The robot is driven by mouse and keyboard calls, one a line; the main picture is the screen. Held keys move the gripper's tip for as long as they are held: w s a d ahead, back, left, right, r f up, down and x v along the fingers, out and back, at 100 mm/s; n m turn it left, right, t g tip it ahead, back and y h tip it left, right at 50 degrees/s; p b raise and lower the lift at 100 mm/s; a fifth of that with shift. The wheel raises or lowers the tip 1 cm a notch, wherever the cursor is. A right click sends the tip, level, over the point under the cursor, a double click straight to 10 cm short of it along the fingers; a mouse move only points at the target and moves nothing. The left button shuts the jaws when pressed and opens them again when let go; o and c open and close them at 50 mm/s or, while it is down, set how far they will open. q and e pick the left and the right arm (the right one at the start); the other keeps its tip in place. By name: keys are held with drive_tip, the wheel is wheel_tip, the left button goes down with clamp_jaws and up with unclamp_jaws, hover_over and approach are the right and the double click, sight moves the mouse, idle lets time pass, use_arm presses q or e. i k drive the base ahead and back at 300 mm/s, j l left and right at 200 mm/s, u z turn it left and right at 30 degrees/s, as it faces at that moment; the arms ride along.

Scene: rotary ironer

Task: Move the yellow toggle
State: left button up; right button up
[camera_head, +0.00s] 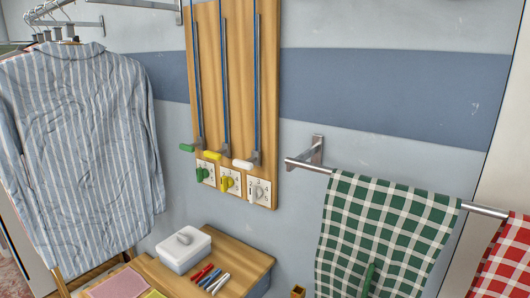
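A wooden panel (211,60) on the wall carries three upright blue rods, each with a grey bracket and a coloured handle near its lower end. The yellow handle (212,155) is the middle one, between a green handle (187,148) and a white handle (243,164). Below them are three pale numbered plates with knobs. The middle plate has a yellow knob (228,183), between a green knob (201,174) and a white knob (252,193). I cannot tell which yellow part is the toggle. The numbers are too small to read. Neither gripper is in view.
A striped shirt (82,140) hangs at the left. Below the panel, a wooden table (243,262) holds a white lidded box (183,249) and several red, blue and white sticks. A green checked towel (385,225) hangs from a metal rail (310,166) at the right.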

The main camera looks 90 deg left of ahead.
sight(216, 156)
drive_tip(key=u, duration=3.1)
